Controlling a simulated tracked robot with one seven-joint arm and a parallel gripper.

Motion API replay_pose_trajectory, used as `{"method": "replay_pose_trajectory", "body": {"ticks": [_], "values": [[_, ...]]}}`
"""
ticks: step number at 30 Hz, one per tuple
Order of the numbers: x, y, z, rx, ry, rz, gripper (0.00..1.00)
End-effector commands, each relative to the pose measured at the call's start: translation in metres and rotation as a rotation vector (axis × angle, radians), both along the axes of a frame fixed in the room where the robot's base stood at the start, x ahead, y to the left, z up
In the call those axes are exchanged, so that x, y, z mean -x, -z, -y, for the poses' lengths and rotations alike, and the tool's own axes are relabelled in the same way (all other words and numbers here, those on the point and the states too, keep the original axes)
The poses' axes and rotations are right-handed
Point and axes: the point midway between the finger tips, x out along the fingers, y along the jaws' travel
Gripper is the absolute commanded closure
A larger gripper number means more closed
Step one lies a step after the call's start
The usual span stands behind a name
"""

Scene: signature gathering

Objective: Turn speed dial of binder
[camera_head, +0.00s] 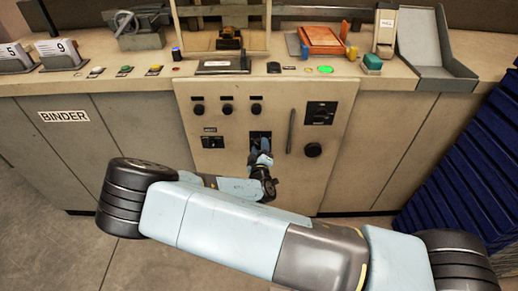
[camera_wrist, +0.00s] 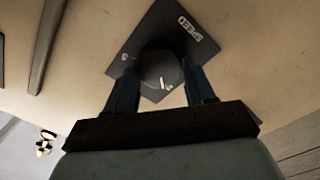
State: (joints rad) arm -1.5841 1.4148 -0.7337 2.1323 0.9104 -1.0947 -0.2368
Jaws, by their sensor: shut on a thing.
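The speed dial (camera_wrist: 158,70) is a round dark knob with a white mark, on a dark plate (camera_wrist: 150,32) that reads SPEED. In the wrist view the white mark points to the lower right, and a number, seemingly 3, shows at the plate's left. My gripper (camera_wrist: 160,74) is shut on the dial, one blue-grey finger on each side of it. In the head view my gripper (camera_head: 260,148) reaches the binder's front panel (camera_head: 225,170) at the dark speed plate (camera_head: 260,135), and its fingers hide the dial.
A vertical handle (camera_head: 291,131) and a black knob (camera_head: 313,150) stand right of my gripper. Three small knobs (camera_head: 227,109) are above left, and a small switch plate (camera_head: 212,142) is to the left. Blue stacked crates (camera_head: 470,175) stand at the right.

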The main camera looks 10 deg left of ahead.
Motion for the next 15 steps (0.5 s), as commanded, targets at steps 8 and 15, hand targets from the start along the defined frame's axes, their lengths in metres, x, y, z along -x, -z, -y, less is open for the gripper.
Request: {"method": "replay_pose_trajectory", "body": {"ticks": [8,15], "values": [[0.0009,0.0012,-0.0034,0.122,-0.006,0.029,0.77],[0.0012,0.0015,-0.0040,0.160,-0.006,0.037,0.76]]}}
